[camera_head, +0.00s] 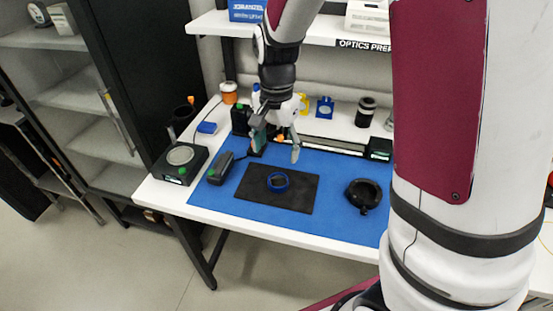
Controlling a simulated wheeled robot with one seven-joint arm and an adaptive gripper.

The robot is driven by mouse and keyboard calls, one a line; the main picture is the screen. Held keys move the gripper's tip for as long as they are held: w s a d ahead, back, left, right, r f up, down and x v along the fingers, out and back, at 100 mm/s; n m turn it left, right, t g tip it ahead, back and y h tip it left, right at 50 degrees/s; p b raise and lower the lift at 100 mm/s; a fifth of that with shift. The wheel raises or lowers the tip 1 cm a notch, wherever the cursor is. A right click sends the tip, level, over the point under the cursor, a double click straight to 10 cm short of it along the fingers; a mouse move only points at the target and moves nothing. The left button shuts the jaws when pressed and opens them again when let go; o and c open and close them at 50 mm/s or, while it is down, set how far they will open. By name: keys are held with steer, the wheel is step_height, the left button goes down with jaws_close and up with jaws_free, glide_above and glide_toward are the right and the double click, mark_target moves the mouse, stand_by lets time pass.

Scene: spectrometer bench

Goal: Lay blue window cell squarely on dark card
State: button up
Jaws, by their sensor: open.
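The blue window cell (278,182) is a round blue ring with a dark centre. It rests on the dark card (298,199), near the middle of the card. Whether the ring lies fully flat is hard to tell at this size. The dark card lies on the blue mat (232,203). My gripper (276,153) hangs above and behind the ring, toward the back of the mat. Its fingers are spread apart with nothing visible between them, and it is clear of the ring.
A black round holder (363,194) stands right of the card. A dark handheld device (221,167) lies left of it. A scale-like box (180,160) sits at the bench's left. A rail with blue and yellow mounts (324,107) runs along the back, below a shelf (312,31).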

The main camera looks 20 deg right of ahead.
steer(key=s+r+n+t, duration=0.5)
steer(key=s+r+n, duration=0.5)
steer(key=s+r, duration=0.7)
steer(key=s, duration=0.2)
steer(key=shift+s+d, duration=0.35)
steer(key=shift+d, duration=0.05)
stand_by(0.5)
